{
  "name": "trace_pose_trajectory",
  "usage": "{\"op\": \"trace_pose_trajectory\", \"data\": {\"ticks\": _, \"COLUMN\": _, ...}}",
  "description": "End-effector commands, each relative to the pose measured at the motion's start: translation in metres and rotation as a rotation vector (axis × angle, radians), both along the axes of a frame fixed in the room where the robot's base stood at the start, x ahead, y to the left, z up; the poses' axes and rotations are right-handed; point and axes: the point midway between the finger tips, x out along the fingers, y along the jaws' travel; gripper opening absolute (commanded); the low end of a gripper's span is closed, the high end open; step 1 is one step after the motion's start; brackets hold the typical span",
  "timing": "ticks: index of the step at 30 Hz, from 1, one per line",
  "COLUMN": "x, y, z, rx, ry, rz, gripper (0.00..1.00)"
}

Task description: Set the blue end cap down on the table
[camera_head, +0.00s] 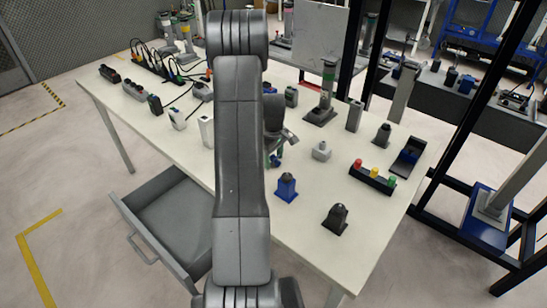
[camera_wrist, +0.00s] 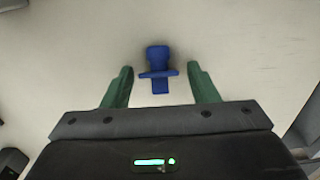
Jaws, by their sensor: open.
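The blue end cap (camera_wrist: 158,58) shows in the wrist view between the two green fingertips of my gripper (camera_wrist: 162,70). In the head view my gripper (camera_head: 278,157) is low over the middle of the white table (camera_head: 325,245), partly hidden by my arm. A small bit of blue shows at its fingertips there.
A blue block with a grey top (camera_head: 287,188), a dark connector (camera_head: 335,219) and a small grey box (camera_head: 321,151) stand nearby. A black strip with red, yellow and green knobs (camera_head: 372,176) lies to the right. An open drawer (camera_head: 170,225) juts out at the left.

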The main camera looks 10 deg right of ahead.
Motion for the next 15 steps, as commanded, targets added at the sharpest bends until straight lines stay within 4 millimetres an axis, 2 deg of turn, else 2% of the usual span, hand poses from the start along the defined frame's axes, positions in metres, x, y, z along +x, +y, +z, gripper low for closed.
{"op": "trace_pose_trajectory", "data": {"ticks": 5, "x": 0.001, "y": 0.000, "z": 0.012, "rx": -0.001, "ry": -0.003, "rz": 0.000, "gripper": 0.54}}
{"op": "trace_pose_trajectory", "data": {"ticks": 15, "x": 0.001, "y": 0.000, "z": 0.082, "rx": -0.001, "ry": -0.006, "rz": 0.000, "gripper": 0.54}}
